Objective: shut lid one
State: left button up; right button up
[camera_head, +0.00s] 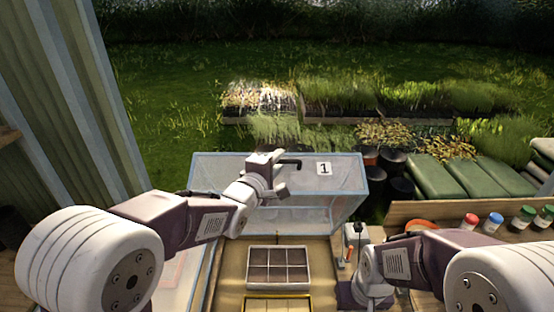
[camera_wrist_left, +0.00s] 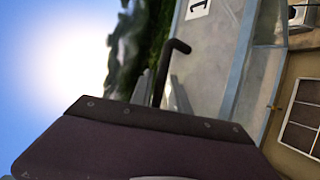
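Lid one (camera_head: 335,183) is a clear panel in a pale blue frame, marked with a "1" label, raised and tilted over the wooden bed. Its label and frame also show in the left wrist view (camera_wrist_left: 215,55). A black bent handle (camera_head: 290,162) sticks out at the lid's upper middle. My left gripper (camera_head: 272,162) is at this handle. In the left wrist view, the handle (camera_wrist_left: 178,46) runs between the grey fingertips (camera_wrist_left: 162,85), which sit close against it on both sides. My right gripper is low at the right of the bed, its fingers not clearly shown.
A divided seed tray (camera_head: 279,247) lies in the bed below the lid, with a yellow-framed tray (camera_head: 277,297) nearer me. A small grey device (camera_head: 355,235) stands at the bed's right. Bottles (camera_head: 493,222) with coloured caps stand on a shelf at right. A ribbed wall (camera_head: 75,90) rises at left.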

pick_arm(q)
jog(key=shift+s, duration=0.1)
jog(key=shift+c, duration=0.3)
grip_shut()
jog(key=shift+f, duration=0.15)
dwell(0.8)
